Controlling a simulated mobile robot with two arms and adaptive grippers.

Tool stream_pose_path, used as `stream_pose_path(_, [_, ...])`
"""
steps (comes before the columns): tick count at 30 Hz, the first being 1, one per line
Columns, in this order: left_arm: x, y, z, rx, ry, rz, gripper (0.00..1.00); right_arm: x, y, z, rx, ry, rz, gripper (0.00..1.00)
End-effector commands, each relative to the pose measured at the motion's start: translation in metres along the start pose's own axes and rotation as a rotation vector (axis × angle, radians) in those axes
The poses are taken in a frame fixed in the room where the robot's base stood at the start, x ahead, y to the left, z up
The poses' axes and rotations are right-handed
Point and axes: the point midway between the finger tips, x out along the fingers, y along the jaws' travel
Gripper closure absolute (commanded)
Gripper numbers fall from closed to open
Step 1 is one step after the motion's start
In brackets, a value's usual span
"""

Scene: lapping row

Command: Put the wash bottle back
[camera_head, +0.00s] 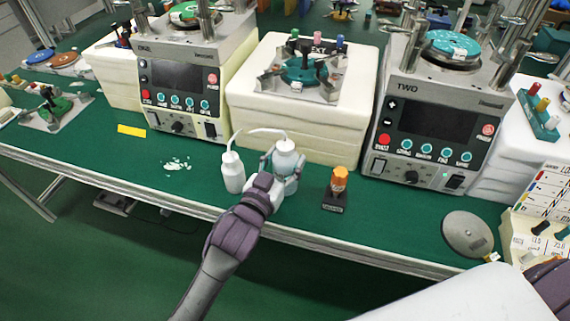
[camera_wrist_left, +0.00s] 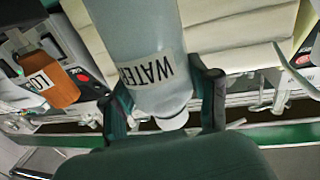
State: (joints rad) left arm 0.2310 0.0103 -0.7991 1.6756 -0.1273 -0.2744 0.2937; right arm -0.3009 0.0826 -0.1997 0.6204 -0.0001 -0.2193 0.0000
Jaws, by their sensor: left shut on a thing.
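My left gripper (camera_head: 284,168) is shut around a pale wash bottle (camera_head: 287,147) at the front middle of the green bench. In the left wrist view, the bottle (camera_wrist_left: 140,30) stands between both fingers (camera_wrist_left: 165,100) and shows a label reading WATER. I cannot tell whether its base touches the bench. A second white bottle (camera_head: 233,174) stands upright just left of the gripper. A thin white curved spout runs above the two bottles; I cannot tell which one it belongs to. My right gripper is not in view.
Behind are a pale block stack (camera_head: 300,125) and lapping machines (camera_head: 180,85) (camera_head: 430,120). White flakes (camera_head: 177,165) and a yellow strip (camera_head: 131,131) lie left. A grey disc (camera_head: 467,233) lies right.

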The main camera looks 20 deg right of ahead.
Motion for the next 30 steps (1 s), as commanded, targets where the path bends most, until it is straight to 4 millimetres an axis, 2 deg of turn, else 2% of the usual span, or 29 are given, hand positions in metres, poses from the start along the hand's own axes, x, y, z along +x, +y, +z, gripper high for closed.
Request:
stream_pose_path(3, [0.0002,0.0001,0.0105,-0.001,0.004,0.0,0.96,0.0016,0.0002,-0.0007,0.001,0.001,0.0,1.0])
stream_pose_path(14, [0.0002,0.0001,0.0145,-0.001,0.005,0.0,0.96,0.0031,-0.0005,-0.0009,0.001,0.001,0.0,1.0])
stream_pose_path(15, [0.0,-0.0001,0.0157,-0.001,0.002,0.0,0.37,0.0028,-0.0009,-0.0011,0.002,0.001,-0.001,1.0])
stream_pose_path(18, [0.0,-0.0001,0.0154,-0.001,0.001,0.0,0.21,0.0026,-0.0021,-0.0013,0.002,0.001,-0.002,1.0])
stream_pose_path(19, [0.0,0.0,0.0154,-0.001,0.001,0.0,0.16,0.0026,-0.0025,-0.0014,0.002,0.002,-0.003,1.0])
stream_pose_path(30, [0.0,0.0,0.0109,0.0,0.003,0.0,0.15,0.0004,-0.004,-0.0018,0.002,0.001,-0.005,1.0])
